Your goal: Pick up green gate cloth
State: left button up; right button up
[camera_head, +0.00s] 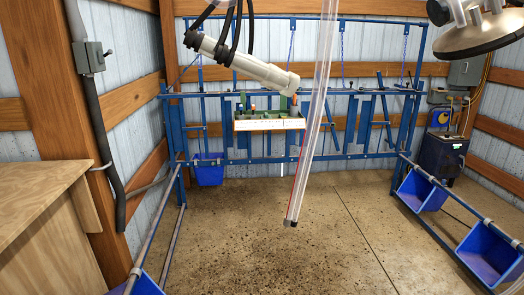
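A blue metal gate frame (345,157) spans the back wall. A pale, long tray (268,125) with a green inside is at the gate, left of centre, holding small items too small to make out. Small green upright pieces show behind it, one at its left (243,99) and one at its right (283,102). I cannot tell whether either is a cloth; no green cloth shows clearly. Neither of my grippers can be made out.
A white cylinder (240,61) with black hoses and a clear tube (312,110) hang in front of the gate. Blue bins stand at left (208,170) and right (422,190). A wooden cabinet (45,215) is near left. The middle floor is clear.

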aim_at(266, 116)
jog(key=i, duration=2.5)
